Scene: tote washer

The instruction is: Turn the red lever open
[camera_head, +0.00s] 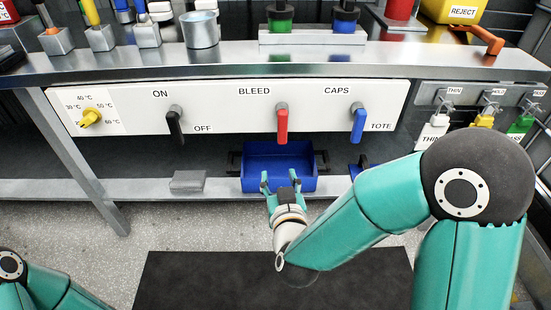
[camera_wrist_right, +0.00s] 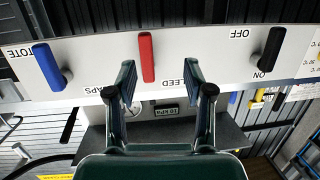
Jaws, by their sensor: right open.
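The red lever (camera_head: 282,124) hangs straight down under its pivot on the white panel (camera_head: 225,114), beside the BLEED label. It also shows in the right wrist view (camera_wrist_right: 147,57), where the picture is upside down. My right gripper (camera_head: 281,178) is open and empty, below the red lever and in front of the blue tray. In the right wrist view my right gripper (camera_wrist_right: 166,85) has its fingers spread, with the lever beyond the fingertips and between them, a little left of the middle. Contact with the lever does not show. Only part of my left arm shows; its gripper is out of view.
A black lever (camera_head: 176,126) by ON/OFF is to the left, and a blue lever (camera_head: 358,124) by CAPS/TOTE to the right. A yellow knob (camera_head: 91,116) is at far left. A blue tray (camera_head: 252,178) sits below. The steel bench (camera_head: 240,58) overhangs the panel.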

